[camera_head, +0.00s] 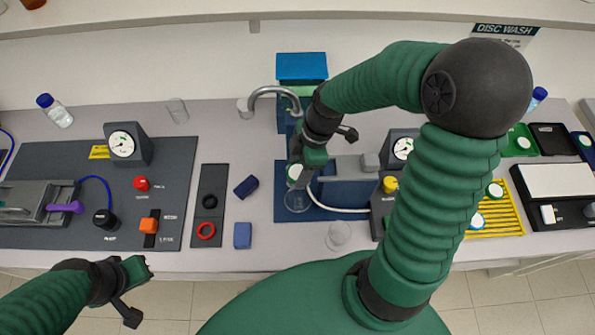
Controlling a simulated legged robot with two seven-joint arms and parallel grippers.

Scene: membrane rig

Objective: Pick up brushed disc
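A small pale disc (294,172) with a green edge shows right beside the fingers of my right gripper (309,160), under the curved metal tap. I cannot tell whether the fingers grip it or only stand next to it. My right arm reaches across the middle and partly hides this spot. Other pale discs lie on the yellow ribbed rack, one at its upper part (495,189) and one at its left side (477,220). Another disc (523,143) is on the green pad. My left gripper (142,269) is empty in front of the bench at lower left; its opening is unclear.
A clear glass dish (297,201) stands on the blue mat (325,212), below the tap (262,92). An empty beaker (338,234) stands near the front edge. A gauge (122,143) and an orange switch (149,226) are on the left panel. Blue blocks (243,235) lie mid-bench.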

